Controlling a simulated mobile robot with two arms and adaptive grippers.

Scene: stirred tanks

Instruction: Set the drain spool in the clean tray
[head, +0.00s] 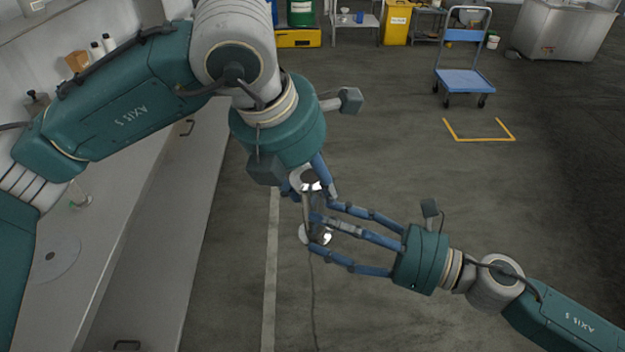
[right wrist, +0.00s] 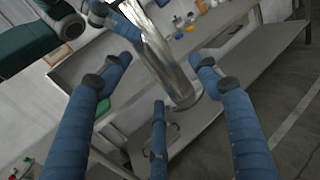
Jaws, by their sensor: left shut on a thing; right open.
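The drain spool (head: 317,202) is a shiny metal pipe with a round flange at each end. My left gripper (head: 308,188) is shut on its upper part and holds it in the air, near upright, above the floor. My right gripper (head: 322,230) is open, its blue fingers reaching from the right around the lower part. In the right wrist view the spool (right wrist: 172,68) slants between the spread fingers, with its flange near them; I cannot tell whether they touch it. I cannot identify the clean tray with certainty.
A long grey bench (head: 95,270) runs along the left. Small bottles and jars (right wrist: 190,20) stand on a surface in the right wrist view. A blue cart (head: 465,80), a yellow bin (head: 396,22) and a steel tank (head: 562,30) stand far back. The floor at right is clear.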

